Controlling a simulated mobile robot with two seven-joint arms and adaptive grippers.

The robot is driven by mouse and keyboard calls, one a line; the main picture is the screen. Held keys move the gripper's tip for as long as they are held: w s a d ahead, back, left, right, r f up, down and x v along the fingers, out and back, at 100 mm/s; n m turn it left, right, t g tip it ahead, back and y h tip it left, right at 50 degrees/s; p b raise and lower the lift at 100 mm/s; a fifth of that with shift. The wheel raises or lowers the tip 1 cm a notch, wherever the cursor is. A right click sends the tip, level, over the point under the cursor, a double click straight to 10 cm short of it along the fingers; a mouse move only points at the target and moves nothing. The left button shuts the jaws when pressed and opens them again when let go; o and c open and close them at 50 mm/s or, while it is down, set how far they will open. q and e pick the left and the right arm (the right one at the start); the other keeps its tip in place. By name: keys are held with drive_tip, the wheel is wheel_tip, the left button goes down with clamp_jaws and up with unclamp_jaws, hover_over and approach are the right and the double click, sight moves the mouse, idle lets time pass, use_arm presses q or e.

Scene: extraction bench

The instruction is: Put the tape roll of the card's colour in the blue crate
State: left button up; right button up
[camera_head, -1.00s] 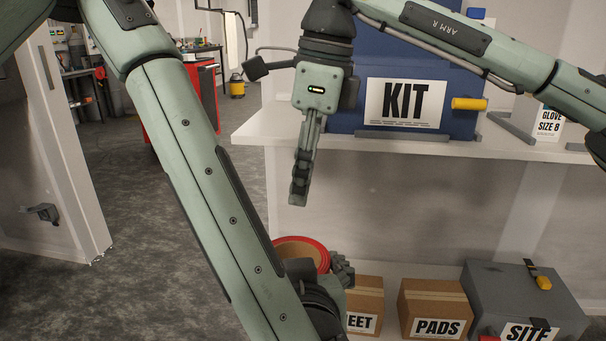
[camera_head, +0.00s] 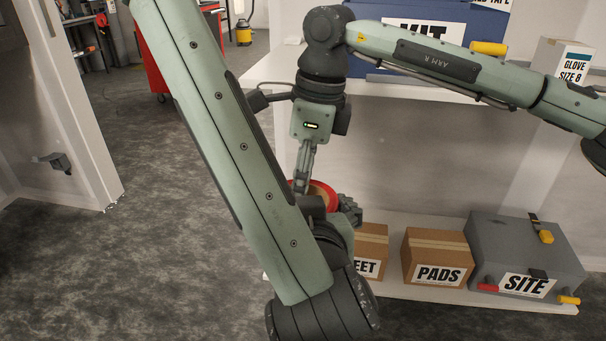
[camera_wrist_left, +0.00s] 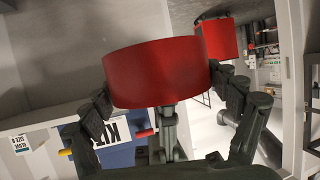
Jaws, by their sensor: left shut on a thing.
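A red tape roll (camera_head: 329,190) with a brown inner ring shows behind my left arm in the head view, partly hidden. In the left wrist view the red tape roll (camera_wrist_left: 158,72) fills the middle, between the fingers of my left gripper (camera_wrist_left: 165,100), which is shut on it. My right gripper (camera_head: 302,183) points down with its fingertips at the roll. Its finger gap is not clear, and I cannot tell whether it touches the roll. No colour card and no open blue crate are in clear view.
A blue box labelled KIT (camera_head: 385,58) stands on the upper white shelf (camera_head: 262,70). Cardboard boxes, one labelled PADS (camera_head: 436,257), and a grey SITE case (camera_head: 520,245) stand on the lower shelf. A red cabinet (camera_head: 178,50) is at the back left. Grey floor is clear at left.

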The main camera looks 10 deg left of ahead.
clamp_jaws()
use_arm(q)
drive_tip(key=o, duration=1)
use_arm(e)
drive_tip(key=shift+w, duration=0.1)
